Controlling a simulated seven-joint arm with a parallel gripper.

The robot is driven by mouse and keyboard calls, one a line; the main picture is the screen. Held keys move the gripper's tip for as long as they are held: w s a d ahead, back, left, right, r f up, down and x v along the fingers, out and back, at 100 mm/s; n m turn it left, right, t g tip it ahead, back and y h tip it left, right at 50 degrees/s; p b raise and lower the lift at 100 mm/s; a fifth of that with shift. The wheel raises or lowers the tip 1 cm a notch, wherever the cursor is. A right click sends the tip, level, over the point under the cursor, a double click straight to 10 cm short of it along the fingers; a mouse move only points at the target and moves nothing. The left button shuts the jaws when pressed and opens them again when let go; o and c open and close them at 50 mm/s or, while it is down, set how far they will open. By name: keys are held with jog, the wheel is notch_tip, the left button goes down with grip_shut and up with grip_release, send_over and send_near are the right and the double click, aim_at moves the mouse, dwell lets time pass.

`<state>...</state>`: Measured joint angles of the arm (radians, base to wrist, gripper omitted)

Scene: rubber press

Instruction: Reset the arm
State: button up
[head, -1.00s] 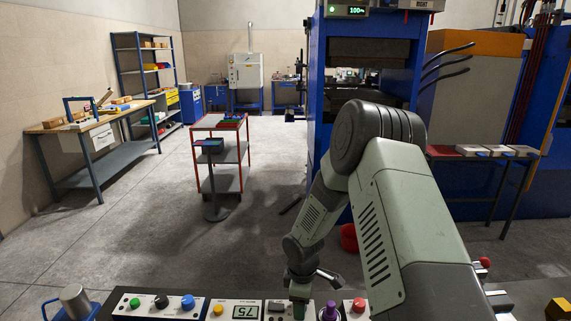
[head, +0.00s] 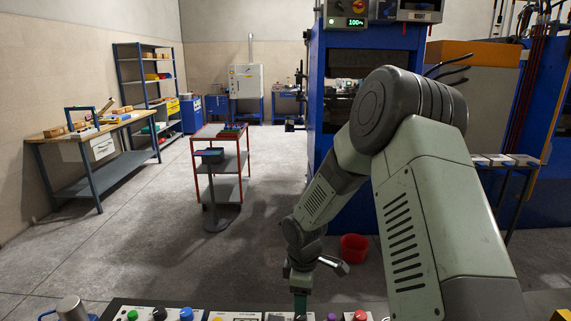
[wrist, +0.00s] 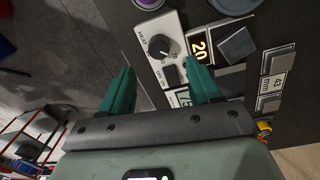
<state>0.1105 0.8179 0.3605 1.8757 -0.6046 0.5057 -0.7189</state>
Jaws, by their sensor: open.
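My gripper (head: 300,303) hangs from my bent grey-green arm at the bottom of the head view, fingers down over the control panel; the tips run to the picture's lower edge. In the wrist view my gripper (wrist: 160,78) shows two teal fingers spread apart, with nothing between them. They are over the dark panel (wrist: 262,88), near a light module with a black knob (wrist: 161,47) labelled HEAT and a lit display (wrist: 200,49) reading 20. I cannot tell how high the fingertips are above the panel.
A blue press (head: 325,95) stands behind my arm, with a red bucket (head: 354,247) on the floor before it. A red-framed trolley (head: 220,135) stands mid-floor. A workbench (head: 75,140) and shelf (head: 160,60) line the left wall.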

jog(key=f, duration=0.8)
jog(key=shift+w, duration=0.3)
jog(key=shift+m, duration=1)
jog(key=m, duration=1)
jog(key=shift+a, duration=0.15)
jog(key=m, duration=0.5)
jog(key=shift+g, duration=0.3)
jog(key=m, duration=0.6)
jog(key=shift+a, duration=0.1)
